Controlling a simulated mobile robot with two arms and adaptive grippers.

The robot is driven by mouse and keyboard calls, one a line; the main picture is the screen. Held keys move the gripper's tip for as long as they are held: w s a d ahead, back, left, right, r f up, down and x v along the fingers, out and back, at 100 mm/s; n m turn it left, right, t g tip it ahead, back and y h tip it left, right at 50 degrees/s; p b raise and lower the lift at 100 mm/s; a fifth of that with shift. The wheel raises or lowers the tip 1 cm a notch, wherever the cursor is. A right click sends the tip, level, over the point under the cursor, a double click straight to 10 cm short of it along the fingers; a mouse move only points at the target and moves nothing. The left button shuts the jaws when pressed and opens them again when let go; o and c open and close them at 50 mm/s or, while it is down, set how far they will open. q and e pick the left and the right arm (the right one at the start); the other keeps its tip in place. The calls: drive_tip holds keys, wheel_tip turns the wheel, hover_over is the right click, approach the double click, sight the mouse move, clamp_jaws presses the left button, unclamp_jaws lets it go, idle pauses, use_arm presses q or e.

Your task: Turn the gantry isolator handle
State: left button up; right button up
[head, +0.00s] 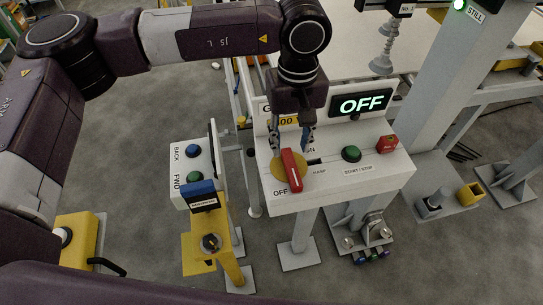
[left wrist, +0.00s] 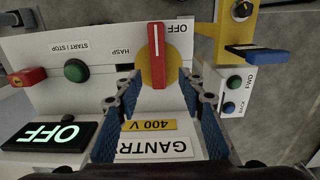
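The red isolator handle (head: 292,170) sits on a yellow round plate (head: 277,168) on the white gantry control box (head: 340,185). It points toward the OFF label at the box's front edge. It also shows in the left wrist view (left wrist: 158,55). The lit display (head: 361,104) reads OFF. My left gripper (head: 290,150) is open above the box, behind the handle's rear end. In the left wrist view its two fingers (left wrist: 160,78) stand apart on either side of the handle's near end, with no clear contact. My right gripper is not in view.
A green start/stop button (head: 351,153) and a red block (head: 388,144) are right of the handle. A side box with blue and green buttons (head: 193,165) and a yellow stand (head: 212,240) are left. A grey column (head: 432,90) rises at right.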

sight(291, 163)
use_arm(q)
drive_tip(key=f+p, duration=0.2)
drive_tip(key=f, duration=0.4)
drive_tip(key=shift+d, duration=0.2)
drive_tip(key=shift+f+p, duration=0.35)
drive_tip(key=shift+f, duration=0.2)
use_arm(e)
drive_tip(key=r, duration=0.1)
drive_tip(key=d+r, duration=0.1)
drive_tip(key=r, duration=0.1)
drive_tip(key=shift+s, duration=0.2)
use_arm(q)
drive_tip(key=shift+c, duration=0.4)
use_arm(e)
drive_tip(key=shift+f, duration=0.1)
use_arm(q)
clamp_jaws()
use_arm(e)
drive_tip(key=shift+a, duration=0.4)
